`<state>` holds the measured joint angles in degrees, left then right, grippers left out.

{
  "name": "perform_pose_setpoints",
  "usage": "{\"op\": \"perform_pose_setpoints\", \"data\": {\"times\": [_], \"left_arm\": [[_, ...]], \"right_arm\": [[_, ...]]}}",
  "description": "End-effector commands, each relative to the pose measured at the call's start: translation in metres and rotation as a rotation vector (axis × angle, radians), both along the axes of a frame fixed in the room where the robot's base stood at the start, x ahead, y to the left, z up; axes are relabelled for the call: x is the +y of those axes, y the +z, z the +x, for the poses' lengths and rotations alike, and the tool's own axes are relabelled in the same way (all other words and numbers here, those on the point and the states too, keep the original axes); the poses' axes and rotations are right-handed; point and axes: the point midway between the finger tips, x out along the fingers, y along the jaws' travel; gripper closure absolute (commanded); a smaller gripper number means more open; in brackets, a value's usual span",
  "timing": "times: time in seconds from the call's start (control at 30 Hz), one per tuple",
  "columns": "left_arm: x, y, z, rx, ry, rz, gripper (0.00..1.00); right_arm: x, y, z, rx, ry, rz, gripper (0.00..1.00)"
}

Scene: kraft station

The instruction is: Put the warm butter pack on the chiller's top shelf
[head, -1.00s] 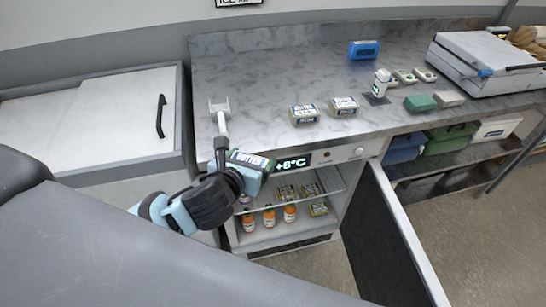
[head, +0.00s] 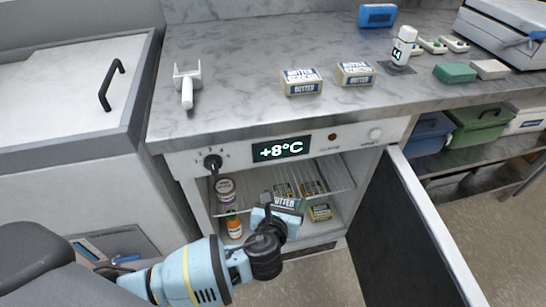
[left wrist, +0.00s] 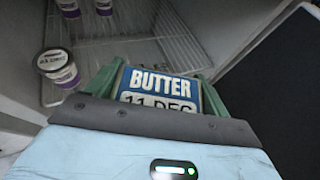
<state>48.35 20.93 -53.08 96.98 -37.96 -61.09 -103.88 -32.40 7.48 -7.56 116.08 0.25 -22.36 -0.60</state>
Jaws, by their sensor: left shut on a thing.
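My left gripper (head: 278,208) is shut on a butter pack (head: 288,203) at the front opening of the open chiller. The left wrist view shows the pack (left wrist: 160,88) between green fingers, its label reading "BUTTER" and "11 DEC". The chiller's wire top shelf (head: 325,172) carries a white tub (head: 225,186) at its left and small packs (head: 313,188) further in. The held pack is in front of the shelf, and I cannot tell whether it touches it. Two other butter packs, one left (head: 302,82) and one right (head: 355,74), sit on the counter. My right gripper is not in view.
The chiller door (head: 405,235) stands open to the right. An orange bottle (head: 234,228) and a yellow pack (head: 320,212) are low in the chiller. A white scraper-like tool (head: 187,84) lies on the counter.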

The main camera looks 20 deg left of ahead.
Motion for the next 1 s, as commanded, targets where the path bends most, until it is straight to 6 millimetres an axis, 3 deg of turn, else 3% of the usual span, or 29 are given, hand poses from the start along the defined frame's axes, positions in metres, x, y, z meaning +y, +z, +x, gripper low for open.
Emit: {"op": "perform_pose_setpoints", "data": {"times": [0.03,0.1,0.6,0.8,1.0], "left_arm": [[-0.007,-0.018,0.011,0.0,0.004,0.001,0.54],[-0.016,-0.03,0.025,0.001,0.01,0.0,0.54],[-0.067,-0.091,0.132,0.002,0.061,0.0,0.54],[-0.079,-0.101,0.163,0.002,0.079,0.0,0.54],[-0.083,-0.101,0.175,0.001,0.087,-0.001,0.54]], "right_arm": [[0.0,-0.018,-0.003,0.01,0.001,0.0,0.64],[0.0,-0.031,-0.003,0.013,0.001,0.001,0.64],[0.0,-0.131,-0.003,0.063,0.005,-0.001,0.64],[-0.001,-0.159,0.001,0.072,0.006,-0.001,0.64],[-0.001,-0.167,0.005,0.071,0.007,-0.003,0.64]]}}
